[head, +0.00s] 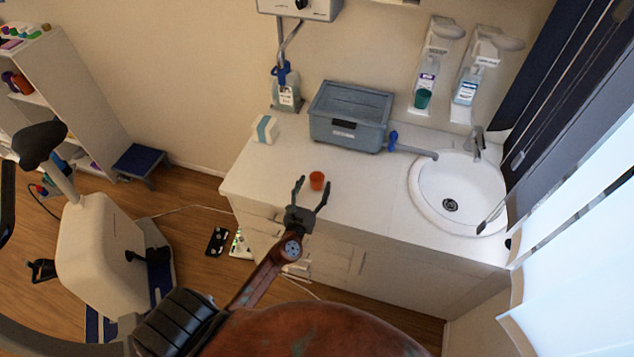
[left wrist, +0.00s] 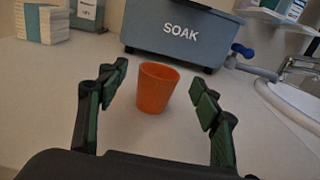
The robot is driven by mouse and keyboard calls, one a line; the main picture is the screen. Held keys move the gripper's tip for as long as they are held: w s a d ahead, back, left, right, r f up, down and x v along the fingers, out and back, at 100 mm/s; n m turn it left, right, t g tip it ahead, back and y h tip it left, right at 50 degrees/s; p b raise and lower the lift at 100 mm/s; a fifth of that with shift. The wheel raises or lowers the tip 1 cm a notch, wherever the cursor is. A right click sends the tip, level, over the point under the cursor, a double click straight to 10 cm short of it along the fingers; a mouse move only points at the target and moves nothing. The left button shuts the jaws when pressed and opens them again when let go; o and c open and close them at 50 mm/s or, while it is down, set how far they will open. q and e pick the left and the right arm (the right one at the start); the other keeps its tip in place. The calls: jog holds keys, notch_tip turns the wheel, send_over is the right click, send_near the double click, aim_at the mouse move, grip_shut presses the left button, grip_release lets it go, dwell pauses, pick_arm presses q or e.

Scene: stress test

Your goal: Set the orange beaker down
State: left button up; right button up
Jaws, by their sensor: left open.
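The orange beaker (head: 317,181) stands upright on the white counter (head: 365,200), near its front edge, in the head view. In the left wrist view the beaker (left wrist: 157,88) stands just beyond and between the fingers. My left gripper (head: 312,187) is open, with its fingers spread on either side in front of the beaker. In the left wrist view the left gripper (left wrist: 160,90) shows a clear gap between each green-padded finger and the beaker. My right gripper is not in view.
A grey bin (head: 347,133) marked SOAK (left wrist: 178,38) stands behind the beaker. The counter around the beaker is clear.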

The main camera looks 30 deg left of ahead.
aim_at(317, 177)
pick_arm(q)
jog(key=x, duration=0.4)
jog(key=shift+s, duration=0.1)
jog(key=shift+c, duration=0.4)
jog(key=c, duration=1.1)
